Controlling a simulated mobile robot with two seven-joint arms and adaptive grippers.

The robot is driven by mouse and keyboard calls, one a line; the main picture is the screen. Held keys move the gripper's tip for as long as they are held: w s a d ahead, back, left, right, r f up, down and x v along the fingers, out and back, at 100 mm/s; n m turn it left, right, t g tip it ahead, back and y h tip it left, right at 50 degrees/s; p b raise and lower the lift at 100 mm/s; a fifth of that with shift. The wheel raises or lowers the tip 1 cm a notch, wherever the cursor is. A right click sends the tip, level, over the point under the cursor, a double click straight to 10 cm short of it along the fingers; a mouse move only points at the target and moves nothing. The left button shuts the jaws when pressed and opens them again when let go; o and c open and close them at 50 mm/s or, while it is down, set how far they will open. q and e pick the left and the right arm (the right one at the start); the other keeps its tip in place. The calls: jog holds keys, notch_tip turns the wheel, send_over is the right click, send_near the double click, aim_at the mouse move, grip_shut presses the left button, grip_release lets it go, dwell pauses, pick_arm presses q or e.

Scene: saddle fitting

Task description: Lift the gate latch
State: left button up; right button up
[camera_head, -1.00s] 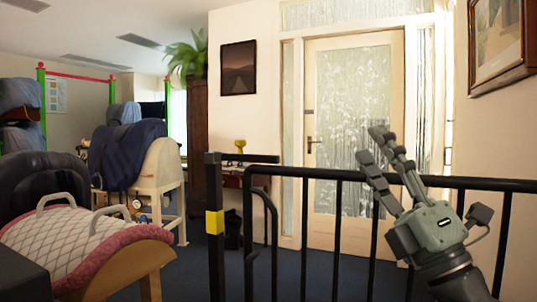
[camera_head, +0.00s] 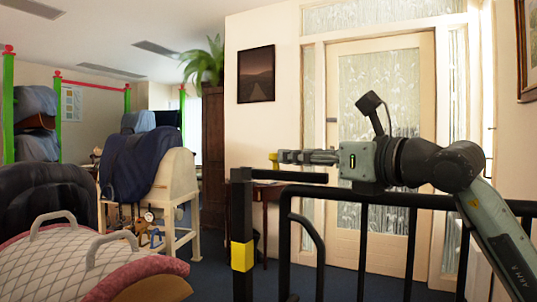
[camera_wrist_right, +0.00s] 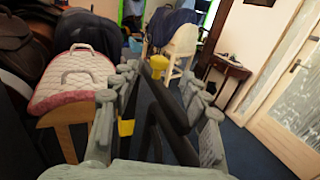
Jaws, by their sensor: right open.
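The gate latch is a black bar (camera_head: 300,176) across the top of the black gate post, with a yellow knob (camera_head: 274,158) standing on it. My right gripper (camera_head: 284,157) comes in level from the right, just above the bar, with its fingertips close beside the knob. In the right wrist view the gripper (camera_wrist_right: 157,74) is open, and the knob (camera_wrist_right: 157,66) shows between its fingertips. I cannot tell whether they touch it. The fingers hide part of the knob in the head view. My left gripper is not in view.
The black gate railing (camera_head: 362,240) runs along the front right, and its post has a yellow band (camera_head: 242,256). A quilted saddle pad (camera_head: 70,258) on a stand is at the left. Behind are a wooden saddle stand (camera_head: 175,180) and a glazed door (camera_head: 385,110).

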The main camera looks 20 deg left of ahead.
aim_at(276, 154)
jog(key=p+x, duration=0.1)
jog(key=x, duration=0.5)
jog(key=shift+w+a+r, duration=0.15)
jog(key=shift+a, duration=0.05)
jog(key=shift+w+a, duration=0.35)
jog(key=shift+a, duration=0.1)
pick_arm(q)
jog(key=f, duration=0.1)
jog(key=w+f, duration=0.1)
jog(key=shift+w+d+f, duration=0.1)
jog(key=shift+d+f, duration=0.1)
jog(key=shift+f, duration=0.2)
pick_arm(e)
jog(key=c, duration=0.7)
grip_shut()
